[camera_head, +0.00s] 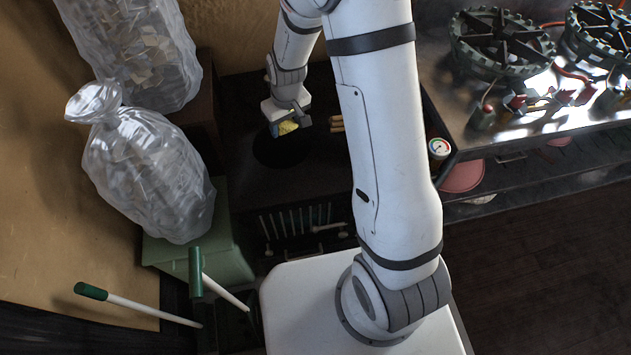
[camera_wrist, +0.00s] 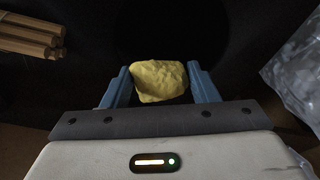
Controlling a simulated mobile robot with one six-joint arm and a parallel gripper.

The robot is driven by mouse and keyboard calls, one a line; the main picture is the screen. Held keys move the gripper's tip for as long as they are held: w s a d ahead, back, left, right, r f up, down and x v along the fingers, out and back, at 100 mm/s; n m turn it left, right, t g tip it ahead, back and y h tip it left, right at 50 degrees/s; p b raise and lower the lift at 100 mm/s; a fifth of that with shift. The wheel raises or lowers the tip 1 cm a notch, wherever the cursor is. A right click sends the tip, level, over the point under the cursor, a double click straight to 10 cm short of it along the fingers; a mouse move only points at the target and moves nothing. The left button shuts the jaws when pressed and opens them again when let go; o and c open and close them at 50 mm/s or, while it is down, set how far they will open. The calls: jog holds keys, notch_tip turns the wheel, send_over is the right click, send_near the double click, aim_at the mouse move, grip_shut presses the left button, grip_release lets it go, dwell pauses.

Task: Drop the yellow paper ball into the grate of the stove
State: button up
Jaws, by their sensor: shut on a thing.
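The yellow paper ball (camera_wrist: 158,82) is held between the two blue fingers of my gripper (camera_wrist: 160,88) in the wrist view. In the head view the ball (camera_head: 288,127) shows as a small yellow patch at my gripper (camera_head: 287,124), over the dark stove (camera_head: 245,190). A round, darker opening (camera_head: 277,152) in the stove top lies just below and left of the ball in the head view. The wrist view shows black behind the ball. The barred front grate (camera_head: 300,218) is low on the stove. My arm hides the stove's right part.
Wooden sticks (camera_head: 337,123) lie on the stove top to the right; they also show in the wrist view (camera_wrist: 32,38). Green-handled tools (camera_head: 140,303) lean below. A metal counter with burners (camera_head: 503,42) is at right.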

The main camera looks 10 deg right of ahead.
jog(key=shift+f, duration=0.35)
jog(key=o, duration=1)
jog(key=shift+s+d+r, duration=0.1)
jog(key=shift+s+r, duration=0.1)
jog(key=shift+r, duration=1.15)
jog(key=shift+s+d+r, duration=0.1)
jog(key=shift+s+r, duration=0.05)
jog(key=shift+r, duration=1.15)
jog(key=shift+s+d+r, duration=0.1)
jog(key=shift+s+r, duration=0.1)
jog(key=shift+r, duration=1.15)
